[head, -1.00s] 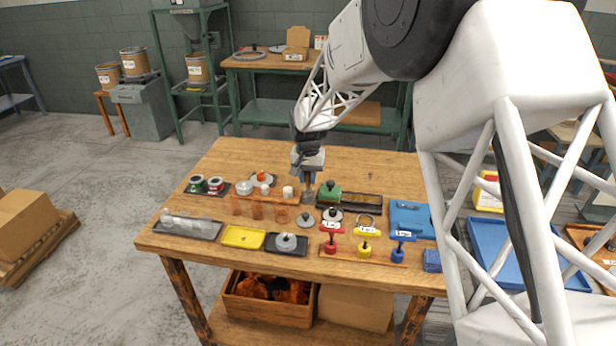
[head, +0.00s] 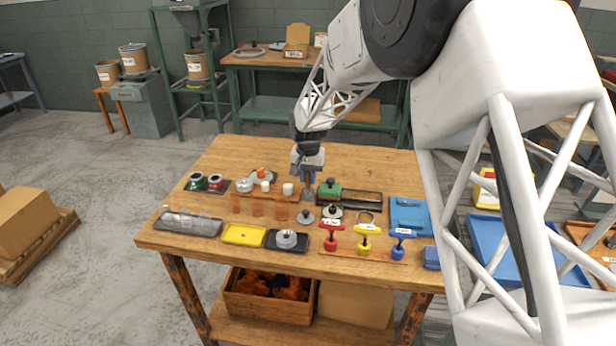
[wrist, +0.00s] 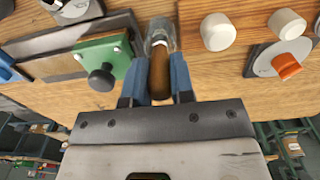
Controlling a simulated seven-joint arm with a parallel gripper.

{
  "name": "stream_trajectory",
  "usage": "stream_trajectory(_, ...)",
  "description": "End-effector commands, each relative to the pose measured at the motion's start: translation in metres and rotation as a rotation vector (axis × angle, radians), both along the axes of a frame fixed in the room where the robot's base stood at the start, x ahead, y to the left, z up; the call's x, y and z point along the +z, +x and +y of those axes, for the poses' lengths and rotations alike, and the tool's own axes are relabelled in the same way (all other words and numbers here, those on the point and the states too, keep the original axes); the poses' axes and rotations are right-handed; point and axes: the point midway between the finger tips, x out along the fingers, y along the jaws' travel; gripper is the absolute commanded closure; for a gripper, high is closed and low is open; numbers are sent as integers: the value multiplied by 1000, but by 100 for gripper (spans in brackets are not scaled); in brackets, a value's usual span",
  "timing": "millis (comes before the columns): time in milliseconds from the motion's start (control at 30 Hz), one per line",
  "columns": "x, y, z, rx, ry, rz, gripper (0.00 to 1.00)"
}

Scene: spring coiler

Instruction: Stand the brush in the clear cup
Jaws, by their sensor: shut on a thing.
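My gripper (wrist: 157,85) is shut on the brush. Its brown wooden handle (wrist: 160,72) shows between the two blue fingers in the wrist view. A clear, glassy cup (wrist: 161,32) shows at the far end of the handle. The brush's lower end appears to be at or inside it, but I cannot tell whether it touches the bottom. In the head view my gripper (head: 308,182) points down over the table's middle, left of the green block (head: 330,191). The brush and cup are too small and hidden to make out there.
The green block with a black knob (wrist: 103,62) stands close beside the fingers. White cylinders (wrist: 218,32) stand on the other side. In the head view, orange cups (head: 257,208), a yellow tray (head: 244,234) and colored stamps (head: 330,240) stand in front. The table's back (head: 270,150) is clear.

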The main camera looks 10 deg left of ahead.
Motion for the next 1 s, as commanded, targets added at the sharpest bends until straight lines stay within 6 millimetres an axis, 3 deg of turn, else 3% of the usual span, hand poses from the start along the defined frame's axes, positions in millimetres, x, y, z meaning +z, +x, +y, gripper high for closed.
stream_trajectory(800, -7, 0, 0, 0, 0, 0, 100)
stream_trajectory(833, -7, 0, 0, 0, 0, 0, 76)
stream_trajectory(1000, -7, 0, 0, 0, 0, 0, 50)
